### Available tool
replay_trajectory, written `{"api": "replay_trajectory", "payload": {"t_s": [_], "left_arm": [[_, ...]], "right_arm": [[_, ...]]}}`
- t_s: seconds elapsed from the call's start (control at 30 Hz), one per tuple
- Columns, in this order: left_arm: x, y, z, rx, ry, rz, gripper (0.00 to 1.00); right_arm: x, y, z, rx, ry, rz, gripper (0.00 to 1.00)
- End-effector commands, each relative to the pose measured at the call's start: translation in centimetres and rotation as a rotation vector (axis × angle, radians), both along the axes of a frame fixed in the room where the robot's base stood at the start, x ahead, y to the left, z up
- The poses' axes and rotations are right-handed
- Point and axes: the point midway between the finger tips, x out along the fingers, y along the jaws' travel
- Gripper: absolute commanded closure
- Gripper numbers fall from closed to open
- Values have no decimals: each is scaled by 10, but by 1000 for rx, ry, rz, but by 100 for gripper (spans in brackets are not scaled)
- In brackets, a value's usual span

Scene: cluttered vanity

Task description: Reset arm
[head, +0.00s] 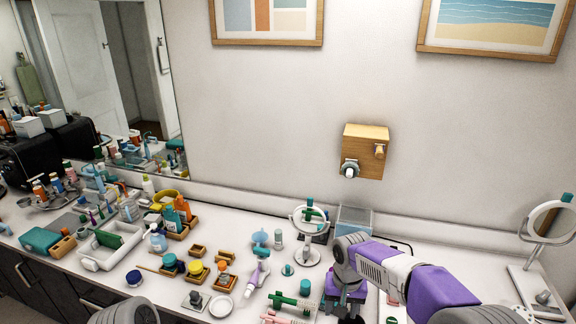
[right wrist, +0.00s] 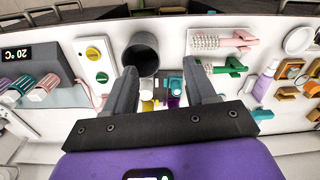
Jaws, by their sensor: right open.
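My right arm, purple and grey, comes in from the lower right of the head view. Its gripper (head: 343,308) points down over the front of the counter, right of the green and pink hairbrushes. In the right wrist view the two dark fingers of this gripper (right wrist: 160,72) are spread apart, with nothing held. Small teal, yellow and purple items (right wrist: 172,88) show between and beyond the fingers. Only a grey rounded part of my left arm (head: 125,312) shows at the bottom of the head view; its gripper is out of frame.
A round mirror (head: 309,220) and a clear box (head: 354,219) stand close behind the right gripper. A dark cup (right wrist: 141,52) is beside its left finger in the wrist view. A green brush (head: 290,301) lies nearby. A wooden wall box (head: 365,150) hangs above.

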Motion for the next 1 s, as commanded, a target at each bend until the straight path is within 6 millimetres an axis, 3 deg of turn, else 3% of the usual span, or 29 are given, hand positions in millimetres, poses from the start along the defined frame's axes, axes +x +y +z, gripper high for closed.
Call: {"api": "replay_trajectory", "payload": {"t_s": [0.03,0.27,0.47,0.57,0.7,0.8,1.0], "left_arm": [[1,0,0,0,-2,1,57],[2,0,0,1,-4,0,57],[1,0,0,0,-2,1,57],[1,0,0,0,-2,1,57],[1,0,0,1,-3,1,57],[1,0,0,1,-3,1,57],[1,0,-6,0,-2,1,57]], "right_arm": [[-4,1,-20,12,18,9,44],[-15,9,-85,85,28,39,44],[-42,18,-151,168,36,48,44],[-68,23,-193,223,41,40,44],[-119,30,-247,295,32,3,44],[-155,33,-272,328,19,-32,44],[-218,37,-301,348,-9,-97,44]]}}
